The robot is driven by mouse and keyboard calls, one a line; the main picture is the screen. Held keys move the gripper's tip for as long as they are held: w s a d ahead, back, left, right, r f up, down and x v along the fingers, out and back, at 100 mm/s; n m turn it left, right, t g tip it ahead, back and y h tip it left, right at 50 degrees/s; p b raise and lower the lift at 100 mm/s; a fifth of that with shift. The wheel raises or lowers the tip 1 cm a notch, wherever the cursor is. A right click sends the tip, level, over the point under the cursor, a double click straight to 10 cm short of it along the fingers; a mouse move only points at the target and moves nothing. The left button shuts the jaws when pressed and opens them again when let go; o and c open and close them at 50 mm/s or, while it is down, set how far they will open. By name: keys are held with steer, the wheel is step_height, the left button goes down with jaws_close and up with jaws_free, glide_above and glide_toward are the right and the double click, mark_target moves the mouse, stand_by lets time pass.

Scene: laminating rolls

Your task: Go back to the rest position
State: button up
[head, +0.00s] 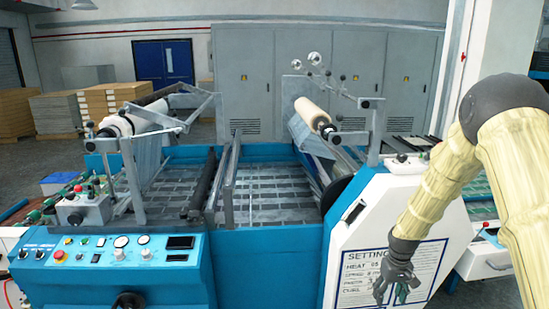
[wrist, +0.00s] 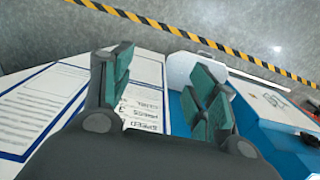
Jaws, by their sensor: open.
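My gripper (head: 392,287) hangs at the lower right in the head view, pointing down in front of the white side panel (head: 408,200) of the laminating machine. In the wrist view my gripper (wrist: 163,95) shows its two green-padded fingers spread apart, with nothing between them. Below the fingers are the printed settings sheet (wrist: 140,110) and a blue part of the machine. The settings sheet (head: 365,262) also shows in the head view, partly hidden behind my gripper. My arm, in a pale yellow cover, bends down from the upper right.
The blue machine (head: 270,265) fills the middle, with a control panel (head: 105,250) at the left. One film roll (head: 312,112) sits at its right and another (head: 140,118) at its left. Grey cabinets (head: 300,80) stand behind. Yellow-black floor tape (wrist: 200,38) crosses open floor in the wrist view.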

steer(key=s+a+f+b, duration=0.2)
steer(key=s+a+f, duration=0.3)
steer(key=s+f, duration=0.7)
steer(key=s+a+f+b, duration=0.3)
steer(key=s+a+f, duration=0.2)
steer(key=s+f, duration=0.7)
steer(key=s+a+f+b, duration=0.1)
steer(key=s+a+f, duration=0.1)
steer(key=s, duration=0.8)
steer(key=s+a+f+m+b, duration=0.1)
steer(key=s+a+f+b, duration=0.1)
steer(key=s, duration=0.9)
steer(key=shift+s+f, duration=0.2)
steer(key=shift+f, duration=0.25)
